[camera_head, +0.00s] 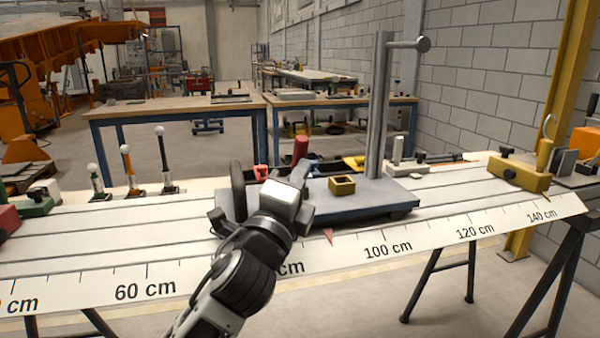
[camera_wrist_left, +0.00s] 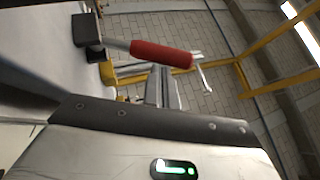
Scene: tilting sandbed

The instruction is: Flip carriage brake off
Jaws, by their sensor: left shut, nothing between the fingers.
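The carriage (camera_head: 395,196) is a grey-blue platform with a tall grey post, standing on the rail bed near the 100 cm mark. A red handle (camera_head: 301,147) stands up at its back left; I take it for the brake lever. In the left wrist view a red grip (camera_wrist_left: 161,53) sits on a grey rod from a dark block (camera_wrist_left: 87,30). My left gripper (camera_head: 298,180) is shut and empty over the carriage's left end, in front of the red handle. Its arm hides part of the carriage. Whether it touches the handle I cannot tell. My right gripper is not in view.
A small yellow open box (camera_head: 342,185) sits on the carriage, left of the post (camera_head: 379,110). Several ball-topped pegs (camera_head: 128,170) stand along the bed's back left edge. A yellow end block (camera_head: 519,173) with a hook is at the right. The front scale strip (camera_head: 200,283) is mostly clear.

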